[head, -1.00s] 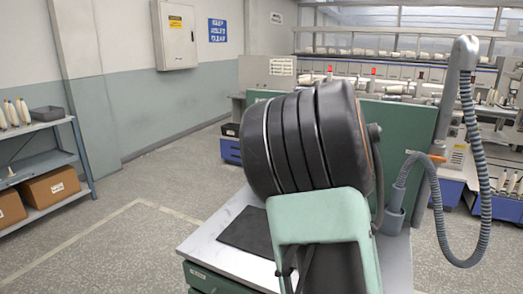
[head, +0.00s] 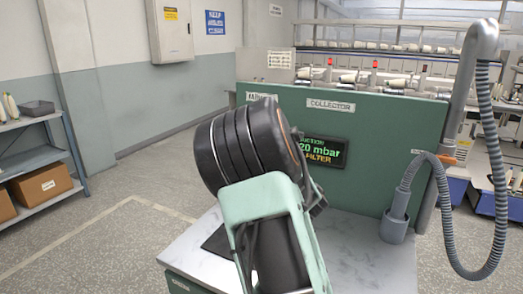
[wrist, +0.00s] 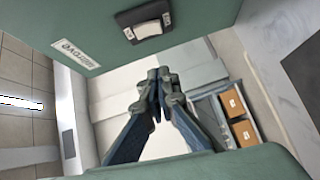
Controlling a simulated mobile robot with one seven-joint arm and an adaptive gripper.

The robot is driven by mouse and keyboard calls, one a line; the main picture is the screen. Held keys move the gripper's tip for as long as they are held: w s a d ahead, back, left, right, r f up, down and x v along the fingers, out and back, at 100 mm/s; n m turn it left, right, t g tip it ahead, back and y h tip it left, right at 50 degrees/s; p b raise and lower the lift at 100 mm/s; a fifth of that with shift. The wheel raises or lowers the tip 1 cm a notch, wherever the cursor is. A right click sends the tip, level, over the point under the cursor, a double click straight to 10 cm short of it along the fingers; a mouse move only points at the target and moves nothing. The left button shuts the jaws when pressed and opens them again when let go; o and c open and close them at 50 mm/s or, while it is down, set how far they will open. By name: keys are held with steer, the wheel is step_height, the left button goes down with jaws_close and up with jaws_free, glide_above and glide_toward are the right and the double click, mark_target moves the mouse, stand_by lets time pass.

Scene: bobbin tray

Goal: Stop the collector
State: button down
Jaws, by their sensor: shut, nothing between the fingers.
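A green upright panel (head: 380,155) carries a plate marked COLLECTOR (head: 335,105) and a lit display (head: 320,150) with green and orange text, partly covered by my arm. It reads "20 mbar" and "FILTER". In the wrist view, a pale rocker switch (wrist: 149,30) in a dark frame sits on a green surface, above my gripper. A white label (wrist: 77,53) there is turned and hard to read. My gripper (wrist: 156,78) is shut and empty, its fingertips apart from the switch in the picture. In the head view my arm hides the gripper and the switch.
A grey ribbed hose (head: 485,200) hangs from a post right of the panel, and its lower end enters a grey holder (head: 393,230). A pale worktop (head: 355,250) lies before the panel. A shelf (head: 35,160) with boxes stands far left.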

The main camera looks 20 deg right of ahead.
steer(key=w+d+f+p, duration=0.1)
steer(key=w+d+p, duration=0.1)
steer(key=w, duration=1)
steer(key=shift+w+d, duration=0.4)
steer(key=shift+d, duration=0.1)
steer(key=shift+f, duration=0.2)
